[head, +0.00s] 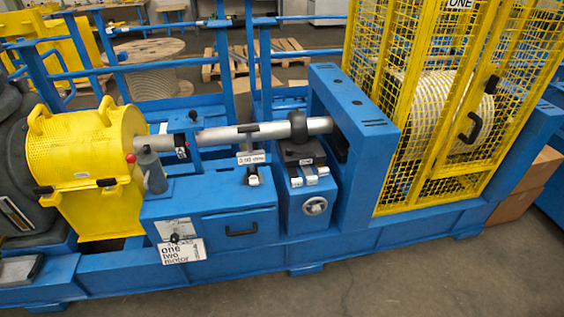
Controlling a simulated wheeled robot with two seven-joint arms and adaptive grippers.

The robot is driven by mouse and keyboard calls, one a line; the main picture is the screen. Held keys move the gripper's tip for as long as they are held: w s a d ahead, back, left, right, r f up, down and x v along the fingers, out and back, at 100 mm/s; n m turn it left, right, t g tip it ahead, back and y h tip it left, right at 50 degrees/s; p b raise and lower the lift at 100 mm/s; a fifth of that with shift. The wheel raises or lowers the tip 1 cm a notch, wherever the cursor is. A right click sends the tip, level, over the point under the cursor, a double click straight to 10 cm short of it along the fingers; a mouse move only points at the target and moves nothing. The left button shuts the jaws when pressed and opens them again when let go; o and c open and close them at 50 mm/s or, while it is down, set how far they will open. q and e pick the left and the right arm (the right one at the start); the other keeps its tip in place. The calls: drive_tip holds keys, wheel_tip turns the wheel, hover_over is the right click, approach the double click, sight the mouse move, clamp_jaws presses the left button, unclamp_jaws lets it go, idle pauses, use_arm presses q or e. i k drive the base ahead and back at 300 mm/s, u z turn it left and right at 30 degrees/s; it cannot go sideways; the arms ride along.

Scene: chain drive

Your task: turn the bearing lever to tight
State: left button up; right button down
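A long grey shaft (222,136) runs across the blue machine frame. A dark bearing block (303,152) sits under the shaft's right part, with a black ring (298,122) around the shaft above it. Several small white labels (310,176) are on the block's front, too small to read. A round grey handwheel (315,206) is on the blue pedestal below. Neither of my grippers shows.
A yellow guard (80,150) covers the left end. A yellow mesh cage (412,170) encloses a pale drum (440,112) on the right. A blue box with a drawer handle (240,232) stands before the shaft. Bare floor (390,280) lies in front, right of centre.

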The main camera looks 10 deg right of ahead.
sight(290, 150)
drive_tip(key=u, duration=0.65)
drive_tip(key=i, duration=1.3)
drive_tip(key=z, duration=0.35)
